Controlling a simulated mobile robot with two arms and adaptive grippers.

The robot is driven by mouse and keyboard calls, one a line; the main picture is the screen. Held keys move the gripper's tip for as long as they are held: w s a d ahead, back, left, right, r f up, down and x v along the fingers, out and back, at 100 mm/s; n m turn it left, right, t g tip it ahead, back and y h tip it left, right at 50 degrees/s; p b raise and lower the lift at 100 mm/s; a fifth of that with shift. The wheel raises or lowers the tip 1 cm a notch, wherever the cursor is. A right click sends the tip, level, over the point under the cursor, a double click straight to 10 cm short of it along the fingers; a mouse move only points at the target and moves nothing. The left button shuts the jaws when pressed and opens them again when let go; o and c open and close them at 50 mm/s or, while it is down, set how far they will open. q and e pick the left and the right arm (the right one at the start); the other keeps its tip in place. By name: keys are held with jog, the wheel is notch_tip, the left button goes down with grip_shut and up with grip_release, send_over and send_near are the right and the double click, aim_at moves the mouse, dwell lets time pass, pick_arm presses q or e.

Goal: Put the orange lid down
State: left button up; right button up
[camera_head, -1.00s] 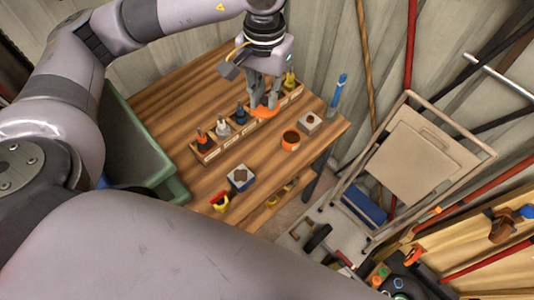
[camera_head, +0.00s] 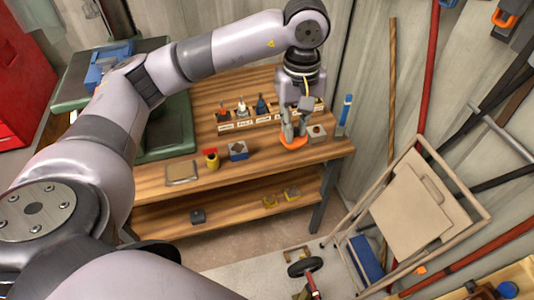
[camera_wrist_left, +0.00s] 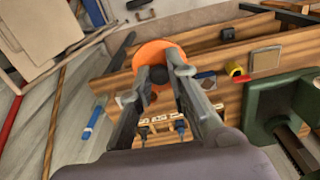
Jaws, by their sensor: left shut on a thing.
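The orange lid (camera_head: 293,143) is at the tips of my left gripper (camera_head: 291,133), near the front right part of the wooden workbench (camera_head: 330,150). My left gripper is shut on it. In the left wrist view, the orange lid (camera_wrist_left: 150,48) shows as a round disc beyond the fingers (camera_wrist_left: 163,74), with a dark round part between the fingertips. An orange cup seen earlier beside the small grey block (camera_head: 316,134) does not show apart from the lid now. I cannot tell whether the lid touches anything below. My right gripper is not in view.
A rack (camera_head: 227,127) with several tools stands behind the lid. A blue tool (camera_head: 345,110) is at the right edge. A folded chair (camera_head: 410,200) stands right.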

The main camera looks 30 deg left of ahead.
pick_arm(q)
jog(key=w+a+f+n+b, duration=0.25)
jog(key=w+a+n, duration=0.3)
jog(key=n, duration=0.65)
jog(key=n+b, duration=0.8)
jog(key=n, duration=2.5)
send_over(265, 149)
notch_tip(265, 149, down, 5)
notch_tip(265, 149, down, 19)
jog(key=shift+f+p, duration=0.2)
jog(key=shift+p, duration=0.15)
jog(key=shift+f, duration=0.3)
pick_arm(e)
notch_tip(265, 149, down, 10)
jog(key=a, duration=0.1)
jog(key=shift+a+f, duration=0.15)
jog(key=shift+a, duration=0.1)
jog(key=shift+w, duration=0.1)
pick_arm(q)
jog(key=shift+f, duration=0.15)
jog(key=o, duration=0.6)
jog(key=shift+o, duration=0.8)
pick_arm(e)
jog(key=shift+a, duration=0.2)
